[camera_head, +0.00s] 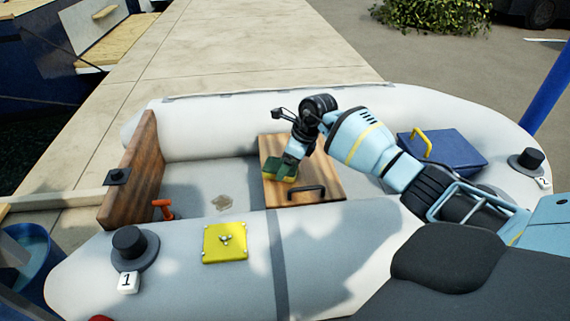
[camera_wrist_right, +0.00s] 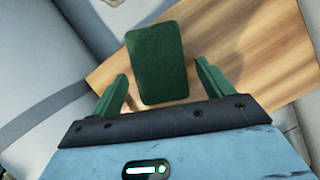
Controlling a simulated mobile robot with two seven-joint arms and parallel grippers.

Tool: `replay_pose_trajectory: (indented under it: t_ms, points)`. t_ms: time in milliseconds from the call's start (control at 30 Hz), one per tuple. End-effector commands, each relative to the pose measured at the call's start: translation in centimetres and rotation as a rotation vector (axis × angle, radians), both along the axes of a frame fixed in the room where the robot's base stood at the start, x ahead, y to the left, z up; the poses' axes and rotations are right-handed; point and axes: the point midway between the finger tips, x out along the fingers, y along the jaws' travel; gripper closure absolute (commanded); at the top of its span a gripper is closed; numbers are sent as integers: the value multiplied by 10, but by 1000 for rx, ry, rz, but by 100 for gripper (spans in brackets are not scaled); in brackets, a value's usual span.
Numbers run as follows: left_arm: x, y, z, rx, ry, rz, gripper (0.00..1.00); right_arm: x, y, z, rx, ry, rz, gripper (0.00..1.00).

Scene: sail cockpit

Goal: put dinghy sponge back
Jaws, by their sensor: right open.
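The sponge (camera_head: 275,168), dark green on top with a yellow side, lies on the wooden panel (camera_head: 325,184) in the dinghy. In the right wrist view the sponge (camera_wrist_right: 157,60) shows its green face, with the wood (camera_wrist_right: 250,55) under and beside it. My right gripper (camera_head: 289,165) is over the sponge. In the wrist view the right gripper (camera_wrist_right: 162,88) is open, one green finger on each side of the sponge's near part, with visible gaps. Whether the fingertips are level with the sponge is unclear. My left gripper is not in view.
The panel has a black handle (camera_head: 306,193). A blue box (camera_head: 445,152) with a yellow handle stands to the right. A wooden board (camera_head: 137,175) and an orange-red handle (camera_head: 162,209) are at left. A yellow square (camera_head: 225,243) and a black knob (camera_head: 129,241) sit on the near tube.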

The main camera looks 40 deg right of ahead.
Motion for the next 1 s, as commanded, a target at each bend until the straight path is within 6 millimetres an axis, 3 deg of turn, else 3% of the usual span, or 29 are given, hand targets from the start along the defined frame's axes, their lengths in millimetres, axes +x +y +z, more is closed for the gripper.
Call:
replay_pose_trajectory:
  t_ms: [300,500,1000]
  points:
    - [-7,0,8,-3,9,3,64,-20,-15,61,-3,-1,1,20]
    - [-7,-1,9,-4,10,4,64,-30,-21,86,-1,1,0,20]
    - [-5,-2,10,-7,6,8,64,-33,-23,96,1,2,1,20]
